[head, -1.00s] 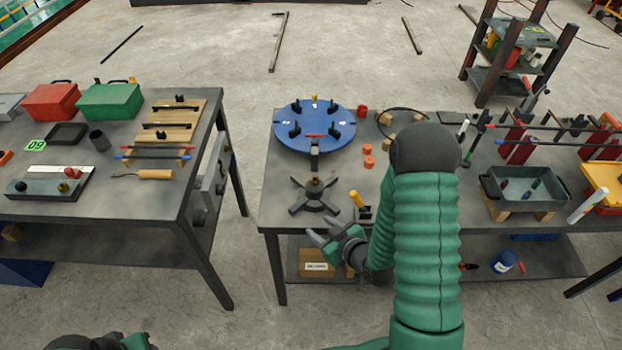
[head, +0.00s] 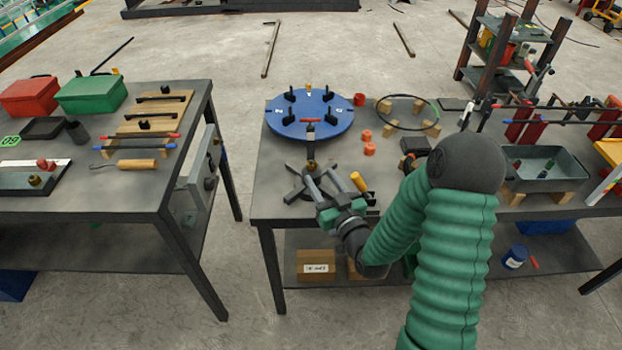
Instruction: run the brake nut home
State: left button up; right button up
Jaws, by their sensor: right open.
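A small brass-coloured nut (head: 311,164), which looks like the brake nut, sits above the middle of a black cross-shaped base (head: 292,190) near the bench's front left. The fingers cover part of the base. I see nothing between them, and contact with the nut cannot be told. My left gripper is out of view.
A yellow-handled tool (head: 359,182) stands close to the right of my gripper. Orange rings (head: 369,149) and a black hoop on wooden blocks (head: 434,130) lie further right. A grey tray (head: 545,178) stands at right. A gap separates the left bench (head: 95,195).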

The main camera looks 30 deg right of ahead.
aim_at(314, 167)
jog(key=b, duration=0.1)
jog(key=w+f+b, duration=0.1)
jog(key=b, duration=0.1)
jog(key=shift+w+d+b, duration=0.1)
jog(key=shift+d+b, duration=0.15)
jog(key=shift+b, duration=0.05)
jog(key=w, duration=0.3)
jog(key=w+r, duration=0.1)
jog(key=w, duration=0.1)
jog(key=shift+w+d, duration=0.35)
jog(key=shift+d, duration=0.05)
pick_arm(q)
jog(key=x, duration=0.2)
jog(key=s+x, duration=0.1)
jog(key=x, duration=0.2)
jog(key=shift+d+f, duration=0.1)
pick_arm(e)
jog(key=shift+c, duration=0.5)
grip_shut()
